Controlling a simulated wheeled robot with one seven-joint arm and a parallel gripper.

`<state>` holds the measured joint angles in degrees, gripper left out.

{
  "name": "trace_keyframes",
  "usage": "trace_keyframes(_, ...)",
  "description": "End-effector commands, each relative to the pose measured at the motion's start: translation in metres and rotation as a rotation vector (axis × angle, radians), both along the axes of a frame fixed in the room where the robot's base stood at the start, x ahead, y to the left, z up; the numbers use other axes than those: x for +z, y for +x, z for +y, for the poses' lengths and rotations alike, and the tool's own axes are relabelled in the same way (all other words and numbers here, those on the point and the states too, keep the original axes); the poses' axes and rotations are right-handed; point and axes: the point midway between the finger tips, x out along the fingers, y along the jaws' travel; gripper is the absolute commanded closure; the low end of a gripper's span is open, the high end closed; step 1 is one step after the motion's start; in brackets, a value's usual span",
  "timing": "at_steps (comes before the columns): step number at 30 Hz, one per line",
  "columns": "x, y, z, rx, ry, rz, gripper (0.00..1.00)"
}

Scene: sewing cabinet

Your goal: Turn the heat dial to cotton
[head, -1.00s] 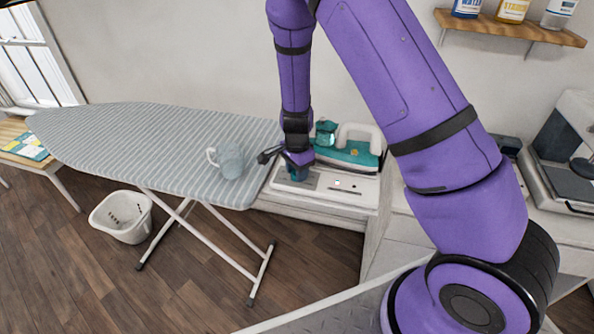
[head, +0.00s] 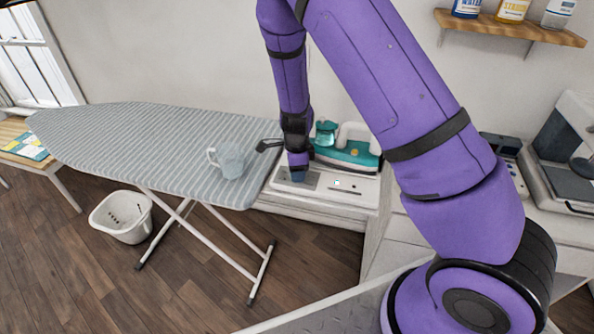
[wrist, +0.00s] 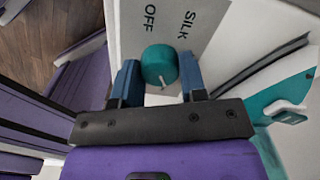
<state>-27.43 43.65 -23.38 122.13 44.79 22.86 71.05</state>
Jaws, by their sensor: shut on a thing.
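The heat dial (wrist: 158,64) is a round teal knob with a small pale pointer, seen in the wrist view on a grey panel (wrist: 207,47). The panel carries the words OFF and SILK; no cotton mark shows in the visible part. The pointer faces toward my gripper's body, away from both words. My gripper (wrist: 160,76) has its blue fingers on either side of the dial and is shut on it. In the head view my gripper (head: 298,174) is down at the white iron station (head: 357,192) and hides the dial.
A teal and white iron (head: 352,154) rests on the station just right of my gripper. The striped ironing board (head: 130,140) lies left, with a glass mug (head: 231,161) near its right end. A white basket (head: 122,220) stands on the floor.

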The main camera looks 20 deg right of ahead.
Motion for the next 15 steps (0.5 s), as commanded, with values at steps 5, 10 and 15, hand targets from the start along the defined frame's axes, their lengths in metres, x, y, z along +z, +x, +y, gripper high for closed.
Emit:
trace_keyframes(5,0.0002,0.0006,0.0003,-0.002,0.0,-0.001,0.85)
trace_keyframes(10,0.0002,0.0006,0.0003,-0.001,0.001,-0.001,0.85)
trace_keyframes(15,0.0001,0.0003,0.0001,-0.001,0.0,-0.001,0.36)
